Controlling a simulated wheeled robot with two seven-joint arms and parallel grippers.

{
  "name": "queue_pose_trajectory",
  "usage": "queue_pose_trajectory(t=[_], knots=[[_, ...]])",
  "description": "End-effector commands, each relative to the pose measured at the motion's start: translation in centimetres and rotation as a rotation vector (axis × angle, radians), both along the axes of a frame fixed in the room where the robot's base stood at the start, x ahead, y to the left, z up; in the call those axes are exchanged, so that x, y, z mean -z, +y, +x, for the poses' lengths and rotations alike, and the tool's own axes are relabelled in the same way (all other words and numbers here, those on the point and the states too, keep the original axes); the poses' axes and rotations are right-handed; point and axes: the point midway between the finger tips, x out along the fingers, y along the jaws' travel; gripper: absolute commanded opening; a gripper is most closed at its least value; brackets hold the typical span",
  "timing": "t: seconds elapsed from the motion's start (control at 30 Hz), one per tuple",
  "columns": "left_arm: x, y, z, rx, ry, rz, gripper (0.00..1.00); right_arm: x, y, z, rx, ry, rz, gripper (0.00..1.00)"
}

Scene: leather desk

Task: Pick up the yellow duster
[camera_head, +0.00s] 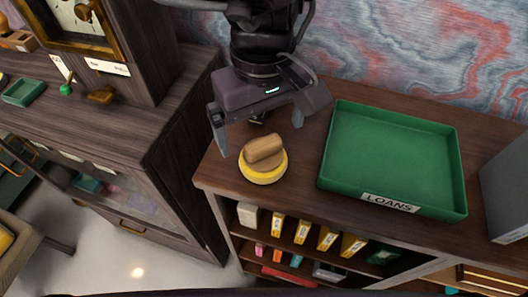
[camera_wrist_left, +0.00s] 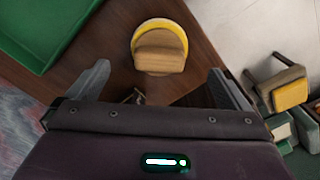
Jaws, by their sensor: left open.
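The yellow duster (camera_head: 264,173) has a round yellow pad and a tan wooden handle on top. It sits on the wooden shelf top, left of the green tray, near the front left edge. My left gripper (camera_head: 258,142) is open and above and behind the duster, apart from it. In the left wrist view the duster (camera_wrist_left: 159,48) lies beyond the fingertips, roughly between the two fingers (camera_wrist_left: 158,80). Nothing is between the fingers. My right gripper is not in view.
The green tray (camera_head: 350,186) labelled LOANS stands right of the duster. A grey box (camera_head: 508,185) is at the far right. A small dark object (camera_head: 258,118) lies under the gripper.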

Motion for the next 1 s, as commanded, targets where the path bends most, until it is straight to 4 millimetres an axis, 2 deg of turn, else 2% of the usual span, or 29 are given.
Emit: queue_pose_trajectory(t=[0.43, 0.73, 1.0], knots=[[5.9, 0.0, -0.2, 0.003, 0.004, 0.0, 1.0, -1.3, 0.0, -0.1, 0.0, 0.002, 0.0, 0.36], [6.5, -0.1, -0.1, 0.002, 0.001, -0.003, 1.0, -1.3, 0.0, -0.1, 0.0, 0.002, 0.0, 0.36], [6.4, -0.1, -0.1, 0.002, 0.001, -0.003, 0.65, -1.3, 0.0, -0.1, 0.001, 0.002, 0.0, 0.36]])
